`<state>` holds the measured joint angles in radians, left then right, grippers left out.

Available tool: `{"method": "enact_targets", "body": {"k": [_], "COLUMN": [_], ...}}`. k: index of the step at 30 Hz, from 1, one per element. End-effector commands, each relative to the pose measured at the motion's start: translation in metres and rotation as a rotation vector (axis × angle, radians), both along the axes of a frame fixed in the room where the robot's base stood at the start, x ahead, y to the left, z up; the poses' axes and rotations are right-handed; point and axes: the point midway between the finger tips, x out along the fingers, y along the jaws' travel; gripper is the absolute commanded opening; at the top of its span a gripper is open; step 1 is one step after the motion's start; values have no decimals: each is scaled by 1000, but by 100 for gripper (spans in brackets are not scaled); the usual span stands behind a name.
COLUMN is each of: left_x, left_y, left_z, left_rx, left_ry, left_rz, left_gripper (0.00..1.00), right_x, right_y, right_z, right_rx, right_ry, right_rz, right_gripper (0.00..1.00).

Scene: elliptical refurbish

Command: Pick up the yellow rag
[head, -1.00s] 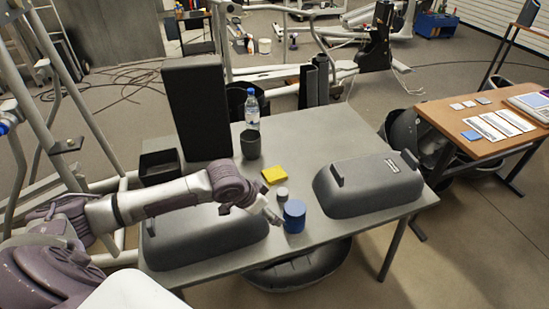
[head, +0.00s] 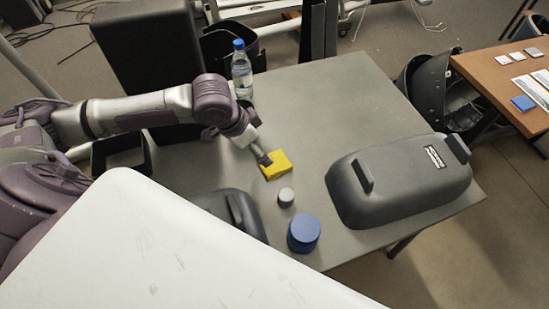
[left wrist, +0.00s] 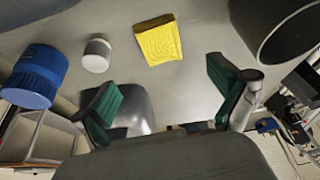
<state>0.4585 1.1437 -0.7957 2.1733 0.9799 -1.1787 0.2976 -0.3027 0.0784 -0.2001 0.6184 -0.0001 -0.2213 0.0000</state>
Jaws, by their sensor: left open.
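The yellow rag (head: 277,165) is a small folded square lying flat on the grey table (head: 330,100). My left gripper (head: 265,160) is over its left edge in the head view and covers a little of it. In the left wrist view the rag (left wrist: 158,42) lies beyond the spread fingers of the left gripper (left wrist: 170,95). The fingers have green pads, are open and hold nothing. I cannot tell from these views how high they are above the table. My right gripper is not in view.
A small grey cylinder (head: 286,196) and a blue round container (head: 304,233) stand near the rag. A dark grey shell (head: 400,180) lies to the right; another (head: 240,212) is partly hidden. A water bottle (head: 242,72) stands at the back.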

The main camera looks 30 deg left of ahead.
Motion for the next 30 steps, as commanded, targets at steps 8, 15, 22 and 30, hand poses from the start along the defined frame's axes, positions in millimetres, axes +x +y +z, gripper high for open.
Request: {"method": "enact_targets", "body": {"k": [8, 15, 22, 30], "left_x": [16, 22, 33, 36], "left_y": [-11, -15, -22, -24], "left_z": [-48, -64, -96, -105], "left_rx": [-1, -1, 1, 1], "left_ry": [2, 1, 1, -1], "left_rz": [1, 1, 0, -1], "left_gripper": [97, 97, 97, 97], "right_x": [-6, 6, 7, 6], "right_y": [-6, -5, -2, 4], "right_z": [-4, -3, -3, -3], "right_rx": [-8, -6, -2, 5], "right_ry": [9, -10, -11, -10], "right_rz": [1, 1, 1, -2], "right_gripper": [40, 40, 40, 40]}}
